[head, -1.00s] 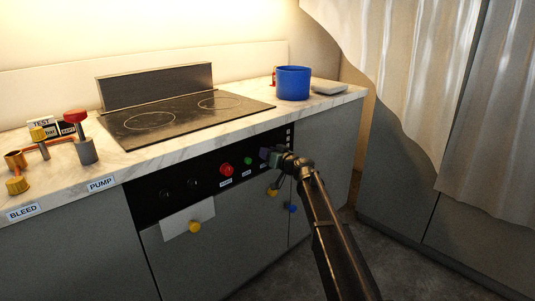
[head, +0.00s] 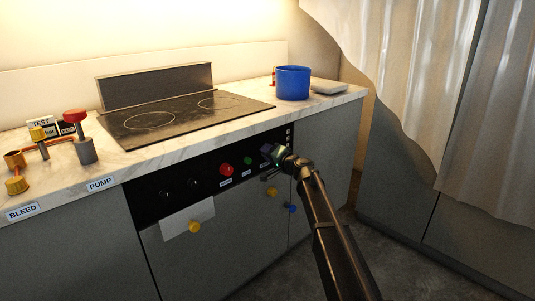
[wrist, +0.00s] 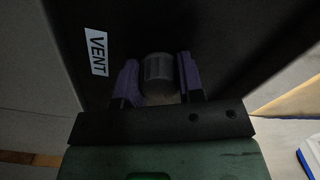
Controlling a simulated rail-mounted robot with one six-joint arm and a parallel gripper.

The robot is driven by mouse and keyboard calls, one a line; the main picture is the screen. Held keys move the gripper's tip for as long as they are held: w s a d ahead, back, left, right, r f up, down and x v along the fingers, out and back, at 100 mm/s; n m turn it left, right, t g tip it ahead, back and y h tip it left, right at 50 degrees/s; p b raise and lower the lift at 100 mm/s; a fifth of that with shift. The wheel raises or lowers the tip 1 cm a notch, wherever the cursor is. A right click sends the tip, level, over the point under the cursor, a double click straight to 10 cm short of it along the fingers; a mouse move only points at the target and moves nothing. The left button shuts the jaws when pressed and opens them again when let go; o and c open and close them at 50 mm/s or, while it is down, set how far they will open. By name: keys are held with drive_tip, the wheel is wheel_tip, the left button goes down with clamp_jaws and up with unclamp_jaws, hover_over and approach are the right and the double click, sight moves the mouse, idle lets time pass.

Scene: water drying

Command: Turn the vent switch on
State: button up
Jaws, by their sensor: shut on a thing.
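The vent switch (wrist: 158,68) is a dark grey, ribbed knob on the black panel in the wrist view. A white VENT label (wrist: 97,53) sits to its left, turned on its side. My gripper (wrist: 159,80) has its two purple fingers on either side of the knob, shut on it. In the head view my gripper (head: 272,154) is at the right end of the black control panel (head: 150,203) and hides the knob. The pictures do not clearly show which way the switch is set.
A red knob (head: 226,170) and a green button (head: 248,160) are on the panel left of my gripper. A blue pot (head: 293,83) stands on the counter above.

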drive_tip(key=m, duration=0.4)
drive_tip(key=shift+f+m, duration=0.1)
drive_tip(key=shift+m, duration=1.7)
drive_tip(key=o, duration=0.9)
drive_tip(key=v, duration=1.1)
drive_tip(key=shift+a, duration=0.15)
